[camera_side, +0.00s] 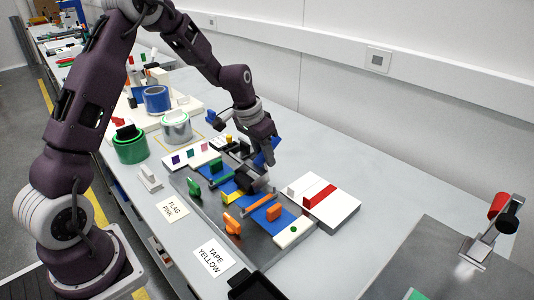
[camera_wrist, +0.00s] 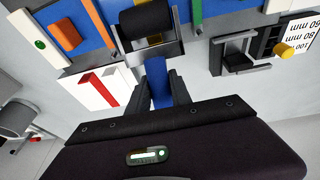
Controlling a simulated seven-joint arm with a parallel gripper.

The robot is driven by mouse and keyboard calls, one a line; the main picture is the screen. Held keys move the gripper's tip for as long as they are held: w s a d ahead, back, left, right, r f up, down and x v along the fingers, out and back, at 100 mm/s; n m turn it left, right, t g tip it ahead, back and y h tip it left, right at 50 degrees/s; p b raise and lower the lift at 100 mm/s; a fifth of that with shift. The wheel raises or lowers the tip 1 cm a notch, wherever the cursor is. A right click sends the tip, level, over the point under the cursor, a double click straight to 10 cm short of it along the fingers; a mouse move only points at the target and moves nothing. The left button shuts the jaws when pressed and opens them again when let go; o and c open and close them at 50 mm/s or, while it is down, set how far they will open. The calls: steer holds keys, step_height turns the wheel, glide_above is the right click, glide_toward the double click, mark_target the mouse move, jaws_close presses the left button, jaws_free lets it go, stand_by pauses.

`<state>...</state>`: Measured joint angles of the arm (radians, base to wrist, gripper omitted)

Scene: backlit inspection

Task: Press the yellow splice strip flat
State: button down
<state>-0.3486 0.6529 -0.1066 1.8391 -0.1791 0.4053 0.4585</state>
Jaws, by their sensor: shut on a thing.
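The yellow splice strip (camera_side: 232,197) lies across the blue web (camera_side: 266,214) on the grey splice table. It is partly hidden by a roller. My gripper (camera_side: 262,172) is low over the table, beside the strip. In the wrist view my gripper (camera_wrist: 163,92) is shut on the blue handle (camera_wrist: 157,76) of the roller. The black roller (camera_wrist: 147,24) sits in a grey frame over the blue web. Whether the roller touches the strip cannot be told.
An orange bar (camera_side: 258,204) crosses the web. Orange knobs (camera_side: 232,226) and green knobs (camera_side: 194,187) stand along the table. A white block with a red strip (camera_side: 319,196) lies to the right. Cans (camera_side: 176,127) stand behind.

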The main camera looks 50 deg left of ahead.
mark_target(254, 163)
steer(key=shift+s, duration=0.25)
steer(key=shift+s, duration=0.4)
stand_by(0.3)
steer(key=shift+s, duration=0.55)
steer(key=shift+s, duration=0.1)
steer(key=shift+s, duration=0.55)
steer(key=shift+s, duration=0.2)
steer(key=shift+s, duration=0.4)
